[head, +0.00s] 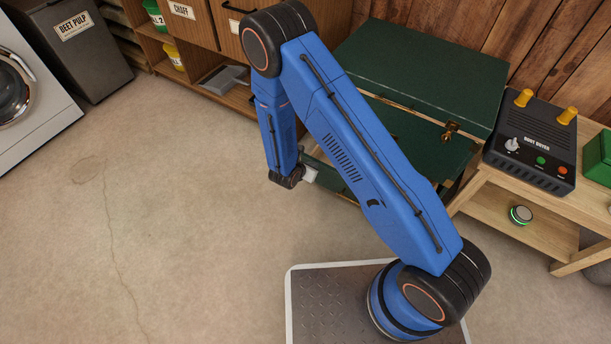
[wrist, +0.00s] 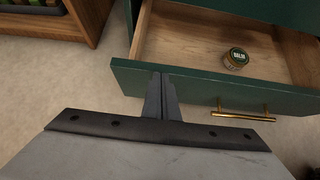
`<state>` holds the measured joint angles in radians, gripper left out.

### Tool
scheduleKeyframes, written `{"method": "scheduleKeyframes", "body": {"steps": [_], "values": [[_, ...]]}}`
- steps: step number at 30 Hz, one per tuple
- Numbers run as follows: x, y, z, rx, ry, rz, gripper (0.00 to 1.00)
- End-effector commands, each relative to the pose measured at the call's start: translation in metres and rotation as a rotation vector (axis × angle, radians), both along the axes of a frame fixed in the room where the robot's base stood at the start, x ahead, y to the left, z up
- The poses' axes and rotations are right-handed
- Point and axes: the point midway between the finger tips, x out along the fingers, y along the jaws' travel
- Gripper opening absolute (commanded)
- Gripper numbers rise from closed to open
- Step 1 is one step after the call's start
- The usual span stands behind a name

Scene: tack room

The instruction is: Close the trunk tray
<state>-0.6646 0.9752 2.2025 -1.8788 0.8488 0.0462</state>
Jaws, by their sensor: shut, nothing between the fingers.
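The green trunk (head: 425,65) stands against the plank wall in the head view. Its tray is pulled out low at the front, mostly hidden behind my arm. In the wrist view the tray's green front (wrist: 200,88) has a brass handle (wrist: 243,114), and its wooden inside (wrist: 190,40) shows. A round balm jar (wrist: 236,58) sits in the tray. My gripper (wrist: 161,76) is shut and empty, in front of the left part of the tray front, left of the handle. I cannot tell whether the fingers touch it. In the head view my gripper (head: 309,174) is partly hidden.
A wooden bench (head: 540,212) at right holds a black boot dryer (head: 530,145). A feed cabinet (head: 205,60) stands behind my arm, with a beet pulp bin (head: 75,45) and white washer (head: 30,90) at left. The floor (head: 170,210) at left and centre is clear.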

Motion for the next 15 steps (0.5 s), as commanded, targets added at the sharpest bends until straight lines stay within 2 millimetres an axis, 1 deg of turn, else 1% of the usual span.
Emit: {"method": "scheduleKeyframes", "body": {"steps": [1, 6, 12, 15], "values": [[0.012, -0.010, 0.000, 0.001, -0.001, -0.006, 0.00], [0.047, -0.035, 0.000, 0.001, -0.001, -0.004, 0.00], [0.081, -0.060, 0.000, 0.000, -0.001, -0.003, 0.00], [0.093, -0.068, 0.000, 0.001, 0.000, -0.002, 0.00]]}}
